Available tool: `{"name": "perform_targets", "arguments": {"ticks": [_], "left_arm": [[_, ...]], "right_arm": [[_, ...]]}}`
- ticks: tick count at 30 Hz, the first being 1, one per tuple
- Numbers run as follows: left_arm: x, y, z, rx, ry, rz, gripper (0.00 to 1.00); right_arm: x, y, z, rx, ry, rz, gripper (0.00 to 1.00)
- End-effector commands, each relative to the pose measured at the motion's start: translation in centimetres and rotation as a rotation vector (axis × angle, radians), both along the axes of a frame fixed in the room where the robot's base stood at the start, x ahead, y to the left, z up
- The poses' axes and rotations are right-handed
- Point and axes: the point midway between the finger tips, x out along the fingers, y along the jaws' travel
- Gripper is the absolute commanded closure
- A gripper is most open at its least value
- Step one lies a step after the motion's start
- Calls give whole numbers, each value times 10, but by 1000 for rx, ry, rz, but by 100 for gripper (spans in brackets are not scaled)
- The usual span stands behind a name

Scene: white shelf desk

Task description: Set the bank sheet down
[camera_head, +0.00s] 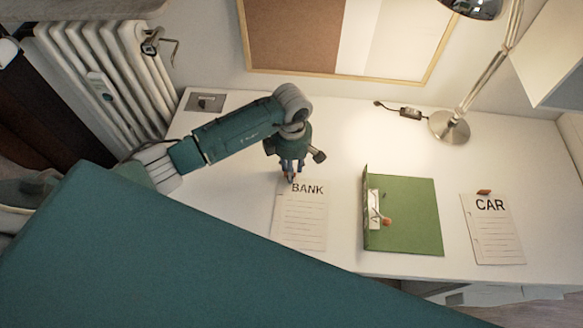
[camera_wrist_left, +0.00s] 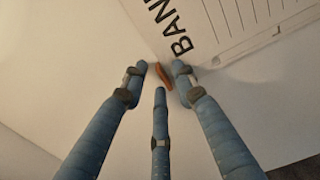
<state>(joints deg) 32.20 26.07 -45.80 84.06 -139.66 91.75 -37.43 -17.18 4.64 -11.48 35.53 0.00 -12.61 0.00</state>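The bank sheet (camera_head: 300,222) is a white lined page headed BANK. It looks flat on the white desk, left of the green folder, and its heading also shows in the left wrist view (camera_wrist_left: 230,30). A small orange tab (camera_wrist_left: 164,75) is at its top edge. My left gripper (camera_head: 290,176) is down at this top edge. In the left wrist view its three blue fingers (camera_wrist_left: 160,76) surround the tab, with a visible gap between the left fingertip and the tab. The fingers hide the tab in the head view. My right gripper is not in view.
A CAR sheet (camera_head: 493,232) with an orange tab lies further right. A desk lamp (camera_head: 449,127) stands at the back right. The desk (camera_head: 225,190) is bare left of the bank sheet.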

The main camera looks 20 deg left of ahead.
Motion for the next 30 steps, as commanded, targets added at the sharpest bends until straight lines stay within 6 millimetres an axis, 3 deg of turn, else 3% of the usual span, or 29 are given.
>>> {"name": "perform_targets", "arguments": {"ticks": [10, 22, 30], "left_arm": [[1, 0, 12, 0, -2, 0, 72], [2, 1, 93, 1, -5, -2, 72], [1, 0, 122, 0, -1, 0, 72]], "right_arm": [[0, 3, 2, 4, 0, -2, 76], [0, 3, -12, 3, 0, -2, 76], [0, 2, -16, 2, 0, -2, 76]]}}
